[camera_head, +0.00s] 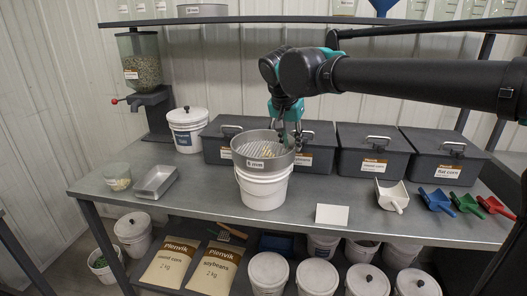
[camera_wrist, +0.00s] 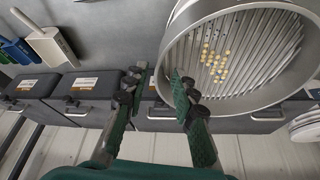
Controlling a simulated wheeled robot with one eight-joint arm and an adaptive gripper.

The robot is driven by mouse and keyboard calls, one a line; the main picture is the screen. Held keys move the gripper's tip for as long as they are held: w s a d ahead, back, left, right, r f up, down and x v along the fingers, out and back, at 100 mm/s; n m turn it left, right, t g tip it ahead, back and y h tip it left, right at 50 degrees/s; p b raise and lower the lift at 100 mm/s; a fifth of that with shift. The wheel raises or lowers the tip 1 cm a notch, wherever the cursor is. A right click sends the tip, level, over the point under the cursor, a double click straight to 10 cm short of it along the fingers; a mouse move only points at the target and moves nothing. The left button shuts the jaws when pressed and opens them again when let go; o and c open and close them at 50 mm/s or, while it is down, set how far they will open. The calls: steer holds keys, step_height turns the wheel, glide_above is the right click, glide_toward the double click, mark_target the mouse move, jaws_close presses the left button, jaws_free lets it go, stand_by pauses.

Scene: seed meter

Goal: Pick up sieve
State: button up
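The sieve (camera_head: 262,163) is a round grey metal pan with a slotted bottom. It sits on a white bucket (camera_head: 263,190) on the bench. Several yellow kernels lie on its slots, seen clearly in the wrist view, where the sieve (camera_wrist: 277,58) fills the upper right. My gripper (camera_head: 289,136) is at the sieve's right rear rim, pointing down. In the wrist view my gripper (camera_wrist: 157,90) has its fingers apart. The right finger overlaps the sieve's rim and the left one is outside it. I cannot tell whether either finger touches the rim.
Dark lidded bins (camera_head: 373,152) stand behind the sieve. A lidded white bucket (camera_head: 187,130), a metal tray (camera_head: 155,182) and a clear cup (camera_head: 117,177) are to the left. A white scoop (camera_head: 392,196) and coloured scoops (camera_head: 437,200) lie right. A blank card (camera_head: 332,215) stands in front.

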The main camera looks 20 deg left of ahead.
mark_target(293, 149)
steer(key=x, duration=0.4)
steer(key=shift+c, duration=0.3)
jaws_close()
